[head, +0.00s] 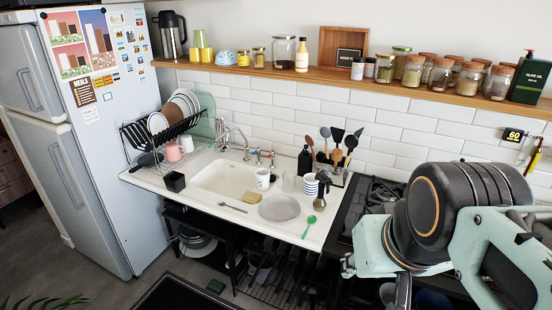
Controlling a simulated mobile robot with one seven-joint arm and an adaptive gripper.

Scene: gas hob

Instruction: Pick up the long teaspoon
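A green spoon (311,221) lies on the white counter near its front edge, right of a grey plate. A small grey utensil (232,207) lies in front of the sink; it is too small to tell whether it is a fork or a spoon. I cannot tell which of these is the long teaspoon. My arm fills the lower right in front of the hob, with a dark round joint and pale green links. Its fingertips cannot be made out, so I cannot tell whether my gripper is open or shut. It is apart from both utensils in the picture.
The grey plate (279,207), a white mug (263,178), a striped cup (311,186) and a utensil holder (333,174) stand on the counter. A dish rack (160,145) is at the left. The hob (371,195) is partly hidden by my arm. A jar shelf (350,82) runs above.

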